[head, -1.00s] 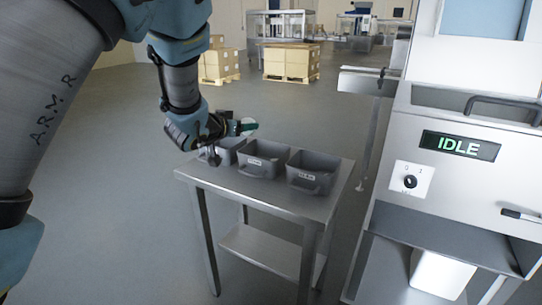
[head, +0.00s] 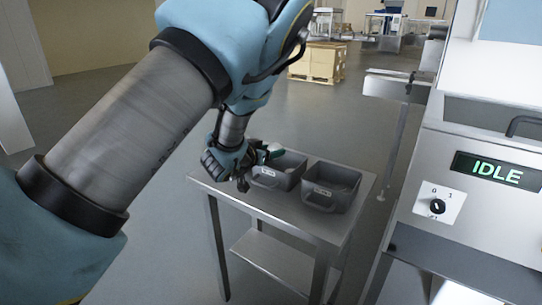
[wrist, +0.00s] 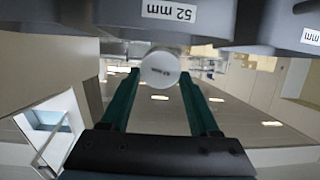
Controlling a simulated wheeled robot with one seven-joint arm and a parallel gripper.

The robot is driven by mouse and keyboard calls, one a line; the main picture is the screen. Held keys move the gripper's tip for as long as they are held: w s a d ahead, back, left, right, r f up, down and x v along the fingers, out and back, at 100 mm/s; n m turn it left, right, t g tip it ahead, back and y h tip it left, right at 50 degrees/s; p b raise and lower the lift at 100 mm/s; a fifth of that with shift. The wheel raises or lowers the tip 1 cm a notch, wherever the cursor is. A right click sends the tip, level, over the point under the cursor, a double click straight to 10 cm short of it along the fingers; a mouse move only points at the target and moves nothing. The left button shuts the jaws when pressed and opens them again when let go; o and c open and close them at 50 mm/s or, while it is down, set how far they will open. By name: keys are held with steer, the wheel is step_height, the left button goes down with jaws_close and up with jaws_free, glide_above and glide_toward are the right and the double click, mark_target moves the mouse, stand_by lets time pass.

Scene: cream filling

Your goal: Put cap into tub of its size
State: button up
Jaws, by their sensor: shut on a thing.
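My gripper (head: 266,154) is shut on a white round cap (wrist: 160,66), held between the green fingertips in the wrist view (wrist: 159,76). Two grey tubs show on the steel table in the head view, a middle tub (head: 284,178) and a right tub (head: 330,190). My gripper is at the middle tub's left rear rim, and I cannot tell its exact height. In the wrist view a tub labelled "52 mm" (wrist: 215,22) is close to the cap. My arm hides the left tub's place.
The steel table (head: 345,222) has a lower shelf. A machine with an "IDLE" display (head: 487,170) and a knob stands to the right. Stacked boxes (head: 317,62) are far behind. Another tub label is cut off at the wrist view's right edge (wrist: 311,36).

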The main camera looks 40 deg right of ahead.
step_height(320, 180, down, 2)
steer(key=shift+f, duration=0.1)
steer(key=shift+f+b, duration=0.35)
steer(key=shift+f, duration=0.2)
steer(key=o, duration=1.3)
steer(key=shift+r, duration=0.1)
steer(key=r+b+v, duration=0.1)
steer(key=v, duration=1.1)
